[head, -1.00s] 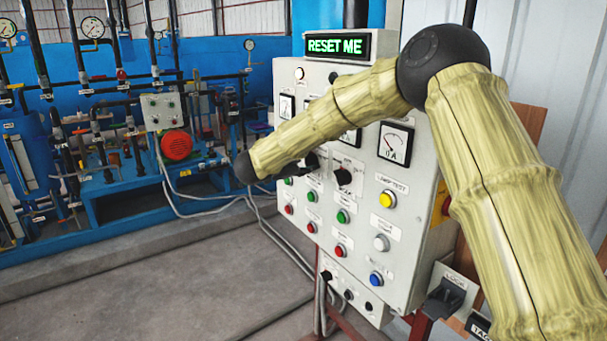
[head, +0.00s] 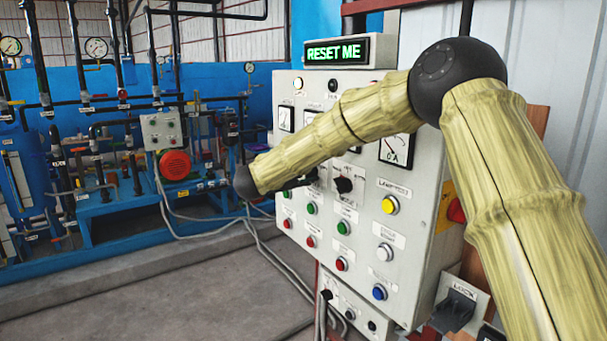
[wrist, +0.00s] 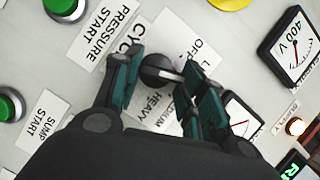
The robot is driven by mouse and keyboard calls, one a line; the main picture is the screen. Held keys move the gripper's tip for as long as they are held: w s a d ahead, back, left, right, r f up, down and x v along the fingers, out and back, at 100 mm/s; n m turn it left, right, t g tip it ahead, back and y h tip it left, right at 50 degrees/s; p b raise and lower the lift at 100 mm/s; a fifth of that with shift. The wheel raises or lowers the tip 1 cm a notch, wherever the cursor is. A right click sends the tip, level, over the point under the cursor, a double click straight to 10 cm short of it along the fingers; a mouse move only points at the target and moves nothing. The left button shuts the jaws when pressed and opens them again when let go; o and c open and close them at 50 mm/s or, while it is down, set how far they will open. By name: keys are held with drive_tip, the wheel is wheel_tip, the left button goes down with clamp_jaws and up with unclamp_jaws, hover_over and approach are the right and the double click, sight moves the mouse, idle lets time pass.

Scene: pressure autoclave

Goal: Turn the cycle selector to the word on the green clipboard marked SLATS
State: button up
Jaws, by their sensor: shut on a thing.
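In the wrist view the cycle selector is a round black knob (wrist: 155,72) on a white label plate (wrist: 182,36). The plate reads "CYC…", "OFF", a word starting with L, a partly covered word ending in "DIUM", and "HEAVY". My gripper (wrist: 162,66) has its dark green fingers on either side of the knob, shut on it. The fingers cover part of the words, and I cannot tell exactly which word the knob points at. The green clipboard is in neither view.

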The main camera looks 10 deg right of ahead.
drive_tip(key=shift+f, duration=0.2)
drive_tip(key=o, duration=1)
drive_tip(key=shift+d, duration=0.1)
drive_tip(key=shift+r, duration=0.1)
drive_tip(key=shift+s+r, duration=0.1)
drive_tip(key=v, duration=1.2)
